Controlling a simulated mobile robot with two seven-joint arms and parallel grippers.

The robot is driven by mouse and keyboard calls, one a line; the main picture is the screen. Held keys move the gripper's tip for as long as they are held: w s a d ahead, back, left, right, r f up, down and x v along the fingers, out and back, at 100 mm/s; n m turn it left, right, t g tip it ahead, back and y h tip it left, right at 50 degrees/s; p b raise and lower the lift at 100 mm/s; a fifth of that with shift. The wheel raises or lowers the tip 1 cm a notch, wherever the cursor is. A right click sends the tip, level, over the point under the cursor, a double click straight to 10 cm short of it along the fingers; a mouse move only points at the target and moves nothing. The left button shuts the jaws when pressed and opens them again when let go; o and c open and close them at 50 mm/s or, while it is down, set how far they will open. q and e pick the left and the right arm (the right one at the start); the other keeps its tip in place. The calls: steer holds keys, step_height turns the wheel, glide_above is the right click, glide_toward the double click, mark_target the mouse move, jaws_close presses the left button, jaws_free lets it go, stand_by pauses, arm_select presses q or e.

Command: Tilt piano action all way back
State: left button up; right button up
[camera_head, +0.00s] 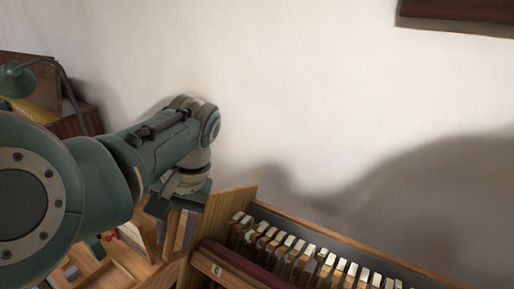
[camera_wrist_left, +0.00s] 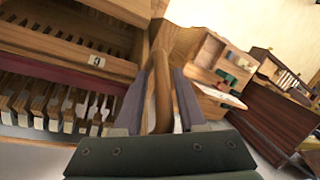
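The piano action (camera_head: 290,250) stands at the lower right in the head view, a wooden frame with a row of pale-topped wooden pieces and a dark red rail. Its left end is a wooden panel (camera_head: 228,212). My left gripper (camera_head: 178,232) points down beside this panel. In the left wrist view, the gripper's two grey fingers (camera_wrist_left: 160,85) stand on either side of an upright wooden edge (camera_wrist_left: 162,100), with narrow gaps seeming to show beside it. The action's row of pieces (camera_wrist_left: 60,103) lies left of the fingers there. My right gripper is not in view.
A plain white wall (camera_head: 300,90) rises close behind the action. A green lamp (camera_head: 17,78) stands at the far left. A wooden cabinet (camera_wrist_left: 268,105) and a small shelf unit with green items (camera_wrist_left: 225,70) show at the right in the left wrist view.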

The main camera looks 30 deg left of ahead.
arm_select(q)
steer(key=shift+o, duration=0.6)
steer(key=shift+r, duration=0.1)
steer(key=shift+r, duration=0.3)
steer(key=b+v, duration=0.1)
steer(key=v, duration=0.8)
steer(key=shift+r, duration=0.1)
